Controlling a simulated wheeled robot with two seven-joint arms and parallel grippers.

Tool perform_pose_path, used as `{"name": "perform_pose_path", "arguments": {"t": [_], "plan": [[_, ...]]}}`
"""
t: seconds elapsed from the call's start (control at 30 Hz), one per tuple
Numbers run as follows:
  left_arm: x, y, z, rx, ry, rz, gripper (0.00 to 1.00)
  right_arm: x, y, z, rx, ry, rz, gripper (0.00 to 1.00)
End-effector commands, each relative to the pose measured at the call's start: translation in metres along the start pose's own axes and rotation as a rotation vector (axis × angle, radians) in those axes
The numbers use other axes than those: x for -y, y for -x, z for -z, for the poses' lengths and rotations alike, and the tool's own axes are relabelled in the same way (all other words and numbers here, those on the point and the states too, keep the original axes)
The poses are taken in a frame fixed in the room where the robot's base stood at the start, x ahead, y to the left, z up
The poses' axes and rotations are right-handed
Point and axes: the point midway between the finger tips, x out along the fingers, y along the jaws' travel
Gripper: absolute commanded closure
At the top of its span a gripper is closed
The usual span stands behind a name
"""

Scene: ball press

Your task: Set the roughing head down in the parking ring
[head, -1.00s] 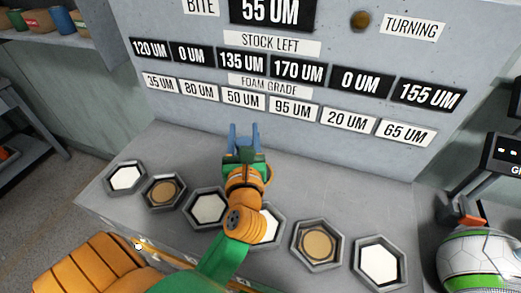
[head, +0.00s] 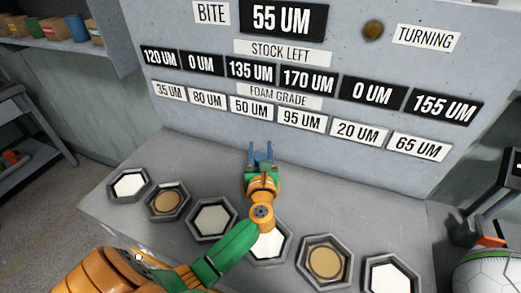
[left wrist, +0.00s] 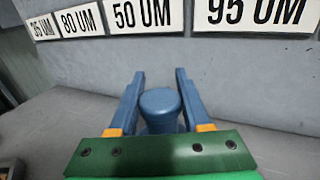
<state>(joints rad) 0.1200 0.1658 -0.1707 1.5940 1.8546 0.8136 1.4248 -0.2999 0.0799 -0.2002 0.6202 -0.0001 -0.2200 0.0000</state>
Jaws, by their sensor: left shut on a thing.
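My left gripper (head: 262,152) reaches over the back of the grey bench, close to the panel. In the left wrist view its two blue fingers (left wrist: 160,92) stand on either side of a blue round-topped knob (left wrist: 160,100), which I take to be the roughing head. The gripper is shut on it. The lower part of the head is hidden behind the green gripper body. In the head view the head cannot be told apart from the gripper. I cannot make out the parking ring in either view. My right gripper is not in view.
A row of several hexagonal trays with white or tan discs, such as the tan one (head: 325,262), runs along the bench (head: 170,150). My left arm crosses above them. The panel (head: 350,65) with number plates rises behind. A white-green ball (head: 487,272) is at the right.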

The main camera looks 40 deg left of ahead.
Motion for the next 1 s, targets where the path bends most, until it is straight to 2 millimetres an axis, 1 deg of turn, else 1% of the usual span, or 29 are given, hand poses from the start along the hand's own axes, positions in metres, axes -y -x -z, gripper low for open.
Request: {"name": "perform_pose_path", "arguments": {"t": [0.07, 0.1, 0.2, 0.43, 0.5, 0.53, 0.57, 0.67, 0.9, 1.0], "plan": [[0.0, 0.0, 0.002, 0.003, 0.001, 0.0, 1.0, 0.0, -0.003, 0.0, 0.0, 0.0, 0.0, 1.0], [0.0, 0.0, 0.003, 0.0, 0.0, -0.001, 0.47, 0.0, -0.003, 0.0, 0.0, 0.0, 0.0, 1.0], [0.0, 0.0, 0.002, -0.001, 0.0, 0.0, 0.22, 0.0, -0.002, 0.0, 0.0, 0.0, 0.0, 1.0], [0.0, 0.0, 0.002, -0.001, -0.001, 0.0, 0.22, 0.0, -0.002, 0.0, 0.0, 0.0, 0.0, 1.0], [0.0, 0.0, -0.001, 0.0, -0.001, 0.0, 0.22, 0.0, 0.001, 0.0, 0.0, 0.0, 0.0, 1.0], [0.0, 0.001, -0.002, -0.001, -0.001, 0.0, 0.22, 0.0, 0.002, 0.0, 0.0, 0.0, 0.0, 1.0], [0.001, 0.004, 0.001, -0.002, 0.0, 0.001, 0.22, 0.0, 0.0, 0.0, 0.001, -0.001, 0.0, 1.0], [0.0, 0.024, 0.003, -0.004, 0.003, 0.001, 0.22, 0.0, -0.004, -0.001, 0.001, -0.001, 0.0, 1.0], [0.0, 0.083, 0.005, -0.004, 0.003, 0.0, 0.22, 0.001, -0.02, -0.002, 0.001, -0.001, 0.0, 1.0], [-0.001, 0.103, 0.004, -0.004, 0.002, -0.001, 0.22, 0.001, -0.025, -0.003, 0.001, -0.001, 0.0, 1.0]]}}
